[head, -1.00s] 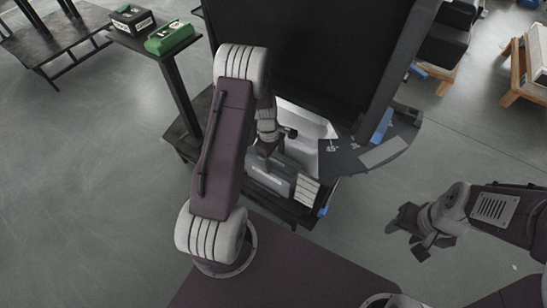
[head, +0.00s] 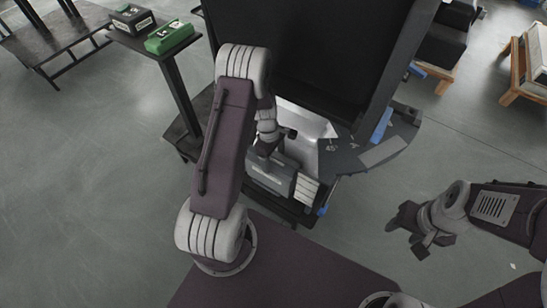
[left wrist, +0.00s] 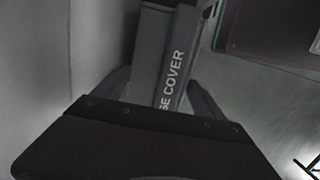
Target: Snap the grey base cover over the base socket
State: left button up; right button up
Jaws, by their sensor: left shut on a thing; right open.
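The grey base cover (head: 271,179) is a dark grey bar-like piece in front of the large black frame. In the left wrist view it (left wrist: 176,50) shows pale lettering ending in "SE COVER". My left gripper (head: 264,152) is shut on the cover from above; in the wrist view its fingers (left wrist: 160,92) lie on either side of it. I cannot make out the base socket for certain; the cover, arm and frame hide much of that area. I cannot tell whether the cover touches what is below. My right gripper (head: 418,228) is open and empty, off to the right over the floor.
A tall black panel (head: 320,55) stands behind the cover. A dark curved plate (head: 350,158) juts out on its right, and a pale ridged block (head: 306,189) sits right beside the cover. A green box (head: 168,38) stands on a side table.

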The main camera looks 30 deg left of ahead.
dwell(0.3)
pick_arm(q)
jog(key=o, duration=2)
jog(key=shift+a+r+p, duration=0.15)
jog(key=shift+r+p, duration=1.25)
jog(key=shift+p, duration=0.05)
jog(key=shift+a+r+p, duration=0.2)
jog(key=shift+r+p, duration=1.25)
jog(key=shift+a+r+p, duration=0.15)
jog(key=shift+r+p, duration=1.25)
jog(key=shift+p, duration=0.05)
jog(key=shift+f, duration=0.1)
